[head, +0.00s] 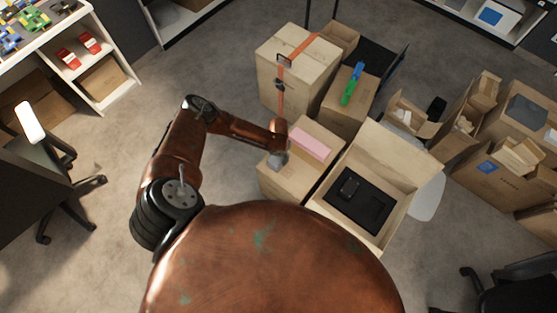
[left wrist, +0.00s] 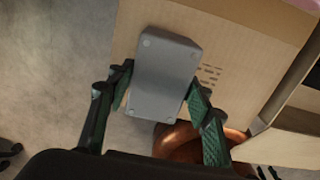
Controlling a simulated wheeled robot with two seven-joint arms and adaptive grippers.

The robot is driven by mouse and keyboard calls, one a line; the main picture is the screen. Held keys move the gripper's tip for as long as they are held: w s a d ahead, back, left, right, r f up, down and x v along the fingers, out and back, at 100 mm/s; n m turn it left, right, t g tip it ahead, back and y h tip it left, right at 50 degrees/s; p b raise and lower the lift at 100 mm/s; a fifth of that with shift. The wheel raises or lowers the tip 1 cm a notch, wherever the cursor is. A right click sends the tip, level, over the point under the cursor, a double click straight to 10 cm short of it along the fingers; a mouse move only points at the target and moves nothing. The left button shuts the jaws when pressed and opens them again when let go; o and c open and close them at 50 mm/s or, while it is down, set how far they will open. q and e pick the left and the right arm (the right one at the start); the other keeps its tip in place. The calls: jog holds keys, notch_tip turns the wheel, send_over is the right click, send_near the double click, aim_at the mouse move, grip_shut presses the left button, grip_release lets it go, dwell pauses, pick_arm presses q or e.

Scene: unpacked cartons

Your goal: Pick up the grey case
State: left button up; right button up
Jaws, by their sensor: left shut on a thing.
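The grey case (left wrist: 165,78) is a small plain block with small round feet at its corners. In the left wrist view it lies between the two green-padded fingers of my left gripper (left wrist: 160,86), which is shut on it. Behind it is a cardboard carton. In the head view a bit of the grey case (head: 276,161) shows just below the end of my left arm, over the left part of a closed carton (head: 293,181). I cannot tell whether the case touches the carton. My right gripper is not in view.
A pink block (head: 311,143) lies on the same carton. An open carton with a black insert (head: 365,207) stands just right. A taller strapped carton (head: 290,66) stands behind, and a carton with green and blue items (head: 349,108) beside it. Floor is clear left of the cartons.

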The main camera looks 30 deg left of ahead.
pick_arm(q)
jog(key=shift+r, duration=0.1)
jog(key=shift+c, duration=0.4)
jog(key=shift+r, duration=0.2)
notch_tip(320, 180, up, 28)
jog(key=p, duration=0.5)
jog(key=shift+f+p, duration=0.25)
jog(key=shift+p, duration=0.1)
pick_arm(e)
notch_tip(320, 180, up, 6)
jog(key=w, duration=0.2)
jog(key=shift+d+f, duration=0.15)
